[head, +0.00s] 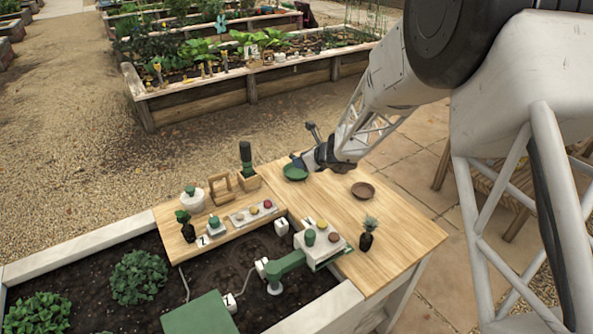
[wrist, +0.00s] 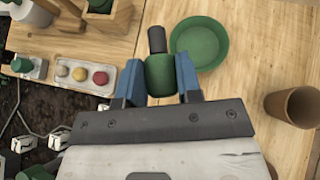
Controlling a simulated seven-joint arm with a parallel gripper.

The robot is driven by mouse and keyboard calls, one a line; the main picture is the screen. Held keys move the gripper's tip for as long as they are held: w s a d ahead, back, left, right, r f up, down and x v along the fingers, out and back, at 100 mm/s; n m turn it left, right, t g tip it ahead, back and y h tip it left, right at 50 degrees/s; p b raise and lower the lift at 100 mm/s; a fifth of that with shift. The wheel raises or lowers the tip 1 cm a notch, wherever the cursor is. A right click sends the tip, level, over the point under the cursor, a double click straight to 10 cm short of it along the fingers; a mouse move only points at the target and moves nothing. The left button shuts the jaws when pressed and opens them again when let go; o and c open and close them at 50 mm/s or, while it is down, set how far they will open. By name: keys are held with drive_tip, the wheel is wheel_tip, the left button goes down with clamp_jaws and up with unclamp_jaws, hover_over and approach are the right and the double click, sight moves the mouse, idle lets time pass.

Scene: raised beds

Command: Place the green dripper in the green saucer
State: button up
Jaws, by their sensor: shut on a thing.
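The green dripper (wrist: 160,76), a rounded green body with a dark stem, is held between the two blue fingertips of my gripper (wrist: 158,82) in the wrist view. The green saucer (wrist: 204,42) lies on the wooden table just beyond and to the right of the dripper there. The dripper's stem points toward the saucer's left side; its height above the table is hard to tell. In the head view, the saucer (head: 294,173) is at the table's back edge, with my gripper (head: 299,163) right at it. The dripper is not clearly visible there.
A wooden frame (head: 221,188), a box with a dark bottle (head: 246,160) and a tray of coloured pieces (head: 240,217) stand to the left. A small plant pot (head: 366,240) is nearer the front.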

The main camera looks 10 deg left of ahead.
drive_tip(key=n+g, duration=0.3)
drive_tip(key=n+g+h, duration=0.1)
drive_tip(key=shift+s+n+g, duration=0.3)
drive_tip(key=shift+s+n, duration=0.1)
drive_tip(key=n+g+h, duration=0.1)
drive_tip(key=n, duration=0.1)
drive_tip(key=n+g+h, duration=0.2)
drive_tip(key=n, duration=0.1)
drive_tip(key=shift+s, duration=0.4)
drive_tip(key=s+d+f+n+t+y, duration=0.1)
drive_tip(key=s+d+n, duration=0.2)
drive_tip(key=n, duration=1.3)
drive_tip(key=s+d+f+n+t+y, duration=0.1)
drive_tip(key=s+d+f+n, duration=0.1)
drive_tip(key=n, duration=1.4)
drive_tip(key=shift+s+d+y, duration=0.3)
drive_tip(key=shift+s+d, duration=0.1)
drive_tip(key=shift+s, duration=0.45)
drive_tip(key=shift+w, duration=0.1)
